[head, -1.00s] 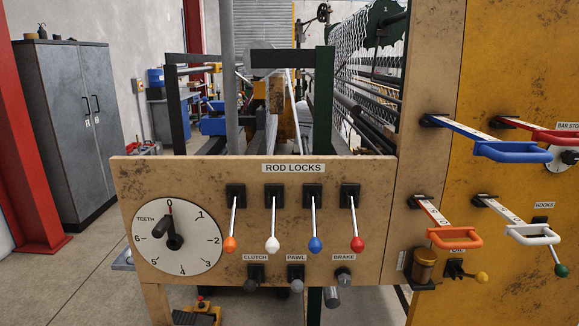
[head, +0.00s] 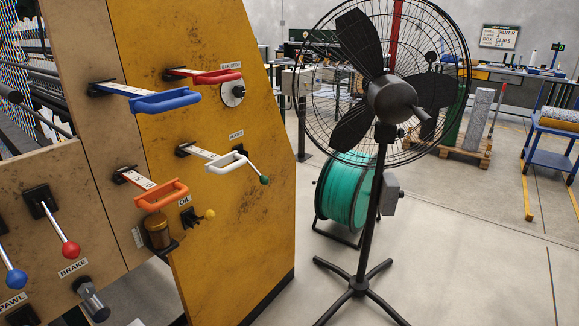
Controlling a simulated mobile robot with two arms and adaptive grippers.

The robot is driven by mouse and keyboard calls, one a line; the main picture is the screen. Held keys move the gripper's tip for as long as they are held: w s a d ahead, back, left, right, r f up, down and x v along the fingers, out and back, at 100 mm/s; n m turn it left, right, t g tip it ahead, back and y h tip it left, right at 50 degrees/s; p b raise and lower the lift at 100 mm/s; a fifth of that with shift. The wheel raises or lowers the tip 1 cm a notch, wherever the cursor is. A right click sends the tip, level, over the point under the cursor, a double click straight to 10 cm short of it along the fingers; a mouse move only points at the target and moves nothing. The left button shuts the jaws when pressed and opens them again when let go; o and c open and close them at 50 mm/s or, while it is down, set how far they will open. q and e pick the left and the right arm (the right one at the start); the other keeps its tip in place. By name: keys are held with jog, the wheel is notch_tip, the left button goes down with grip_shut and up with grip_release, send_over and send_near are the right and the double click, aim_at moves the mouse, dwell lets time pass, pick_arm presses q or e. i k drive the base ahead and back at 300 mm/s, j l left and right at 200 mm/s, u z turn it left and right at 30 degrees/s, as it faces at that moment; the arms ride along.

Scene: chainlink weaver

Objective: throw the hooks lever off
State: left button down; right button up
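The hooks lever (head: 257,172) is a short metal rod with a green ball at its end. It sits on the yellow panel (head: 230,235) under the HOOKS label (head: 236,134), and it slants down to the right. A white-handled pull bar (head: 228,162) crosses in front of its upper end, so its mount is partly hidden. Neither of my grippers is in view.
Blue (head: 165,101), red (head: 215,76) and orange (head: 160,195) pull handles stick out from the panels.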

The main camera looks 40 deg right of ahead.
aim_at(263, 179)
jog(key=i+l+z, duration=0.1)
jog(key=z, duration=0.95)
